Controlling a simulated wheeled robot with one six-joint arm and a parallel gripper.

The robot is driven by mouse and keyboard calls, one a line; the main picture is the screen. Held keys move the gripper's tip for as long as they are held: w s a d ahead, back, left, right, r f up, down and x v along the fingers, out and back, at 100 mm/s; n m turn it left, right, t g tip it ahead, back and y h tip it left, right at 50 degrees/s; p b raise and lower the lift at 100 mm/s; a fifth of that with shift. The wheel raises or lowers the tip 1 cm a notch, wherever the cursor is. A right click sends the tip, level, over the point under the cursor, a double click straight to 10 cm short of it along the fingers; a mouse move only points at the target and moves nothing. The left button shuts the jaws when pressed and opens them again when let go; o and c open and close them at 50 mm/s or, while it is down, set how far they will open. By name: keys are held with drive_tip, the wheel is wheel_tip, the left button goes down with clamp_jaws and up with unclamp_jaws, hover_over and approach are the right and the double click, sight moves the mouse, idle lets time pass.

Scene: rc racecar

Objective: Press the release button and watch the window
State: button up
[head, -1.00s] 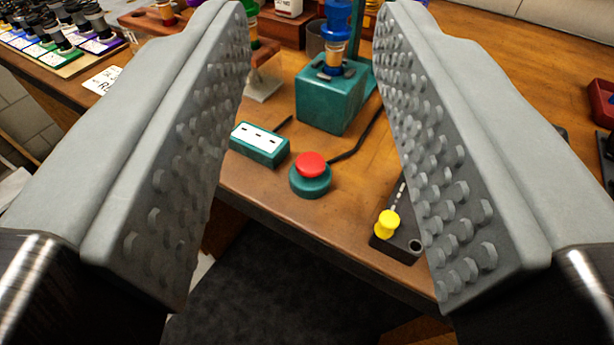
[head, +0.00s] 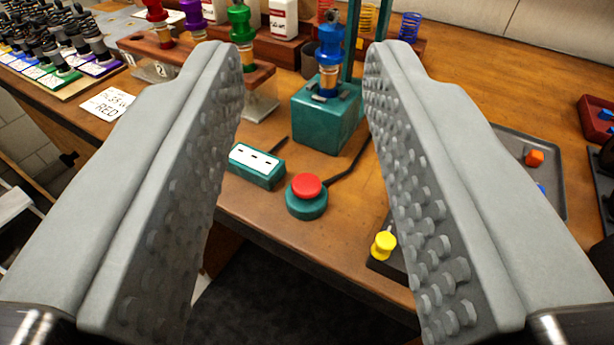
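The release button, a red cap on a round teal base (head: 306,192), sits near the front edge of the wooden table. The window, a white display with small dark dashes on a teal box (head: 256,164), is just left of it. Behind them is a teal block (head: 328,115) with a blue-topped shock (head: 330,55) upright on it. A dark cable runs from the button towards the block. My gripper (head: 302,55) is open and empty, its two grey studded fingers framing the button. The fingers look apart from the button.
A yellow knob (head: 383,245) on a dark base is right of the button, partly hidden by my right finger. A wooden rack (head: 255,77) with coloured shocks stands behind left. A grey tray (head: 540,150) and red bin (head: 597,118) are at right.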

clamp_jaws()
idle(1.9)
